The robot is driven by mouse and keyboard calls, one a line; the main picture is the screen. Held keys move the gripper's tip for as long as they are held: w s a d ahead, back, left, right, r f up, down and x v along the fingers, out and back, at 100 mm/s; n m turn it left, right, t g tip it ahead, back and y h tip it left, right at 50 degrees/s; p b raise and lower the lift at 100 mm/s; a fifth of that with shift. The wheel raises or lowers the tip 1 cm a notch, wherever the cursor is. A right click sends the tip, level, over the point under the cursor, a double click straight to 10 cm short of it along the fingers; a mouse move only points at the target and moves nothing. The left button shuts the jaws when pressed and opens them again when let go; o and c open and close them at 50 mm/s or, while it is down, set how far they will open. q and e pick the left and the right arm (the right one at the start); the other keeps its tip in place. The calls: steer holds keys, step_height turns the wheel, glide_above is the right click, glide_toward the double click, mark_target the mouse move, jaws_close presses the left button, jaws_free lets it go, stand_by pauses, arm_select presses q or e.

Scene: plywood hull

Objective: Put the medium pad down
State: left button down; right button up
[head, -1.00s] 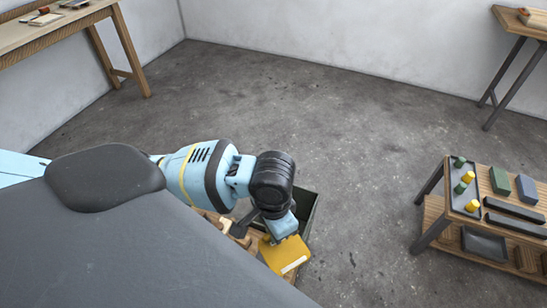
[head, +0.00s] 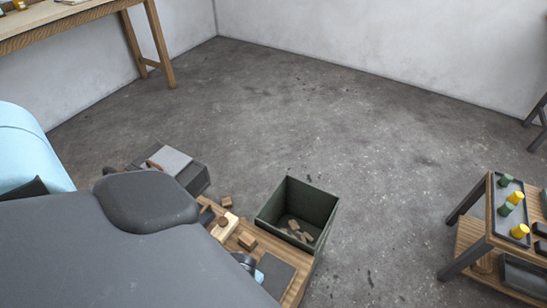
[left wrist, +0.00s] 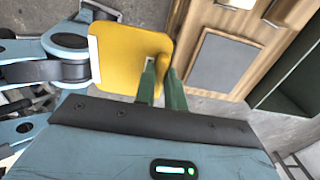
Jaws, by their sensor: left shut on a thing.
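A yellow pad (left wrist: 128,52) with a white strip along one edge shows in the left wrist view. My left gripper (left wrist: 161,80), with green fingers, is shut on it near its edge. The pad is held up, left of a grey rectangular mat (left wrist: 222,62) on the wooden bench top. The mat also shows in the head view (head: 272,274), with nothing seen lying on it. The pad is not visible in the head view, and the gap between it and the bench cannot be judged. My right gripper is not in view.
A dark green open bin (head: 325,220) with wooden offcuts stands beside the bench (head: 247,238), which carries several small wooden items. A cart with a tray (head: 488,205) stands at the right. A wooden table (head: 60,30) is at the back left. Open floor lies between.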

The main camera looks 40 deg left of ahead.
arm_select(q)
steer(key=w+a, duration=0.1)
steer(key=w, duration=0.3)
steer(key=w+a+f+b, duration=0.1)
steer(key=w, duration=0.3)
steer(key=w+a+b, duration=0.1)
steer(key=w, duration=0.4)
steer(key=shift+f, duration=0.15)
steer(key=shift+w+a, duration=0.2)
steer(key=shift+w, duration=0.5)
steer(key=f, duration=0.1)
steer(key=w+f+b, duration=0.1)
steer(key=f, duration=0.1)
steer(key=shift+a, duration=0.1)
steer(key=shift+f, duration=0.35)
steer(key=shift+f, duration=0.1)
steer(key=c, duration=1.5)
jaws_free()
